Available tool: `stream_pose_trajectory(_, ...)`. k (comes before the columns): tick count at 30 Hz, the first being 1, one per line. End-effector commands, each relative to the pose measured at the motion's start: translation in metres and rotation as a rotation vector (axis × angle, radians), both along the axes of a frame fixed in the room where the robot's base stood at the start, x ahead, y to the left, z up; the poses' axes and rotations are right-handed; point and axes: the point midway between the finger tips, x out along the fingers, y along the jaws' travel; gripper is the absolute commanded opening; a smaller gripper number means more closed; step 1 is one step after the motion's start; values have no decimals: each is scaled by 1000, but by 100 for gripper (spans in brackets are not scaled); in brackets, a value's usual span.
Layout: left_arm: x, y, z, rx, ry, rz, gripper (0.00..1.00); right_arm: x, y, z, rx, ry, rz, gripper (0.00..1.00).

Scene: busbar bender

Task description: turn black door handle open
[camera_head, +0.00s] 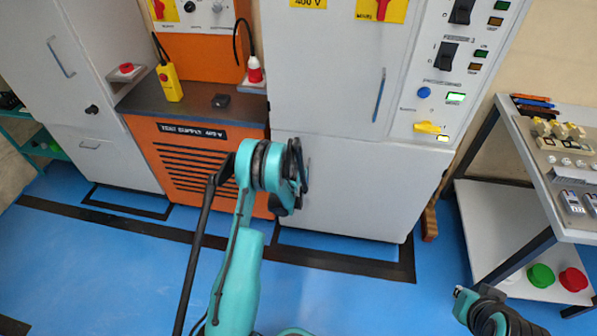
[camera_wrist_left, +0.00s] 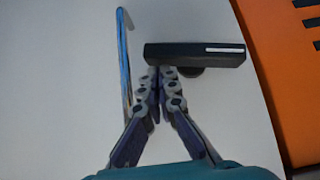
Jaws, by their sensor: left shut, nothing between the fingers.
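The black door handle (camera_wrist_left: 195,54) shows in the left wrist view as a dark bar with a light stripe, lying across the picture on a pale door. A round dark base shows partly beneath it. My left gripper (camera_wrist_left: 160,72) is shut and empty, with its tips at the lower edge of the bar's left part; I cannot tell whether they touch it.
A long bluish pull handle (camera_wrist_left: 124,60) stands left of my fingers in the left wrist view. An orange test supply unit (camera_head: 190,155) adjoins the cabinet. A trolley (camera_head: 520,180) with small parts stands at the right. The blue floor (camera_head: 340,305) before the cabinet is mostly clear.

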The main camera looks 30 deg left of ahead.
Motion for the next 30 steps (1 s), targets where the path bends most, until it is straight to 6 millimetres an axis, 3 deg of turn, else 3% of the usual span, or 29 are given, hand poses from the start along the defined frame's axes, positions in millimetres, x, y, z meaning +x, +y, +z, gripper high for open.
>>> stream_pose_trajectory(15,2,-6,-11,-1,0,1,0,0,0,0,0,0,0,0)
stream_pose_trajectory(30,-2,-7,-6,-1,0,1,0,0,0,0,0,0,0,0)
